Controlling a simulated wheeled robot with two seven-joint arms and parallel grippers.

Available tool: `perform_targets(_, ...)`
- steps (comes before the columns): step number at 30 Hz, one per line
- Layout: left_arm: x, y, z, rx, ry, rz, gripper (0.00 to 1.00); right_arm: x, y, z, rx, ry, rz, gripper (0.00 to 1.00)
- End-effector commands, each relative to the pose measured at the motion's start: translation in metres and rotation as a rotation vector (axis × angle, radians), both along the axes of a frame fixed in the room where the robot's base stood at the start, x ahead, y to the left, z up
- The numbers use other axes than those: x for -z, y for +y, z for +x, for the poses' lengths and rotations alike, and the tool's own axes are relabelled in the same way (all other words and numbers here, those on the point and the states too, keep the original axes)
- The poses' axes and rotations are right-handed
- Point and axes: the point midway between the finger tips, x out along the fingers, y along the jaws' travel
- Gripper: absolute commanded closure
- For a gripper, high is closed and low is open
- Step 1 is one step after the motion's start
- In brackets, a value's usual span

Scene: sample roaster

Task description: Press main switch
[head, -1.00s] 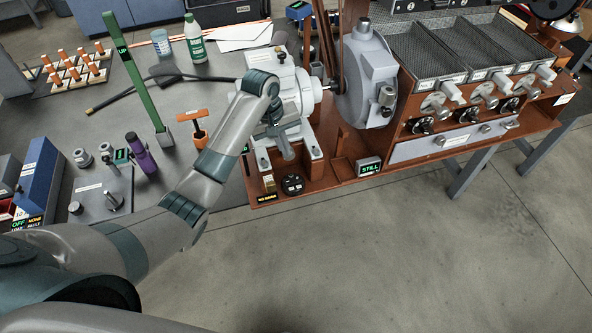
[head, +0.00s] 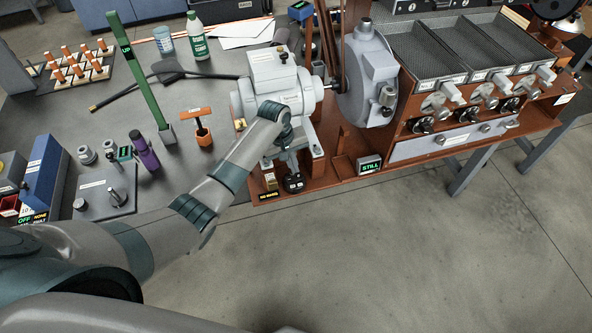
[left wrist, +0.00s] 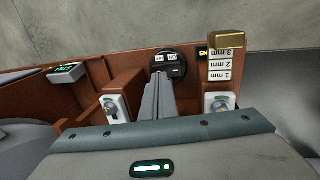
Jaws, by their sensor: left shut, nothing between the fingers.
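A round black switch with two pale labelled buttons (head: 294,184) sits on the front edge of the brown machine base, below the motor. It also shows in the left wrist view (left wrist: 170,64), just beyond my fingertips. My left gripper (head: 291,165) points down over the switch, its fingers shut and empty. In the left wrist view its closed fingers (left wrist: 160,80) overlap the near edge of the switch. I cannot tell whether they touch it. My right gripper is not in view.
A brass block (left wrist: 227,40) above a millimetre scale stands right of the switch in the left wrist view. A display reading STILL (head: 369,165) is right of the switch in the head view. The grey motor (head: 285,95) stands behind my gripper. A green lever (head: 143,85) rises at left.

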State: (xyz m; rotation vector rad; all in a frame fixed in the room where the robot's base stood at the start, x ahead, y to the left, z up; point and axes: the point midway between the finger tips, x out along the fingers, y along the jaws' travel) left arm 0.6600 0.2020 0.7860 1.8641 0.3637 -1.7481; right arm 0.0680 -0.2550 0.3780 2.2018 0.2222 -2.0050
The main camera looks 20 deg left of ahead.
Motion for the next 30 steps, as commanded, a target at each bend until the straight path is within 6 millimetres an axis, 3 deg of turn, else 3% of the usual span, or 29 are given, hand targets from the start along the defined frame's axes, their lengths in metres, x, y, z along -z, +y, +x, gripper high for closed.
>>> perform_targets(6,0.025,-0.005,0.003,0.001,0.001,0.000,1.00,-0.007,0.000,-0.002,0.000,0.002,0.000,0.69)
perform_targets(12,0.038,-0.007,0.004,-0.001,0.001,0.001,1.00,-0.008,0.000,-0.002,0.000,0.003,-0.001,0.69)
perform_targets(30,0.043,-0.010,0.007,0.000,0.018,0.024,1.00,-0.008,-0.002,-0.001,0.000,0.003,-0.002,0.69)
